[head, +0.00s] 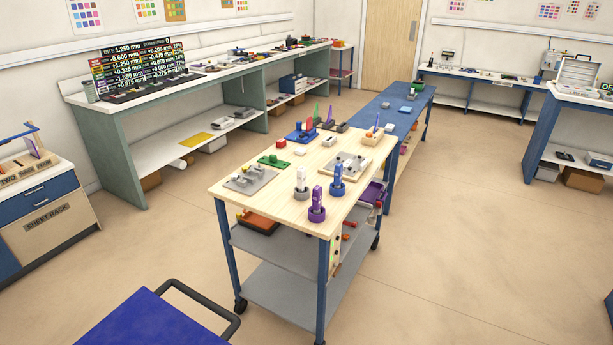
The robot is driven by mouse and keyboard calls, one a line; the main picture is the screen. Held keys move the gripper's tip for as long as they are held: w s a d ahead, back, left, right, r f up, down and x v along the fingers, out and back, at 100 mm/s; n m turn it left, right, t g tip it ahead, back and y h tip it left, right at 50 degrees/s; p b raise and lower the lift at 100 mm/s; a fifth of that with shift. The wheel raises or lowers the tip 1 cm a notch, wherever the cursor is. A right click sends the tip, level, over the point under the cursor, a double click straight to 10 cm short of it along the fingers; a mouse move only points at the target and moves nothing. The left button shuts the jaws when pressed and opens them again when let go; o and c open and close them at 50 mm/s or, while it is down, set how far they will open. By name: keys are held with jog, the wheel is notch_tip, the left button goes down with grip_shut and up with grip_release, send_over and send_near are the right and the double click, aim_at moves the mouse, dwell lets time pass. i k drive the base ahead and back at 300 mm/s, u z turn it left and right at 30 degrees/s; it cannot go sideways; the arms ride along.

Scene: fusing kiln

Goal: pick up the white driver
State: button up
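The white driver (301,178) appears to be the pale, upright tool in a grey round holder (301,194) on the light wooden top of the wheeled cart (262,207). It stands near the cart's front edge. A purple driver (317,195) in a purple holder (317,214) stands just in front and to the right. A light blue driver (337,171) in a blue holder (338,188) stands behind and to the right. The tools are small here, so their details are hard to make out. My gripper is not in view.
A grey plate with parts (250,180) and a green block (273,161) lie left on the cart top. Another plate (345,165) lies behind the drivers. A blue table (390,107) adjoins the cart's far end. Open floor (480,250) lies to the right.

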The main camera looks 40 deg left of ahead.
aim_at(301, 174)
jog(key=z, duration=0.05)
jog(key=i, duration=2.3)
jog(key=u, duration=2.95)
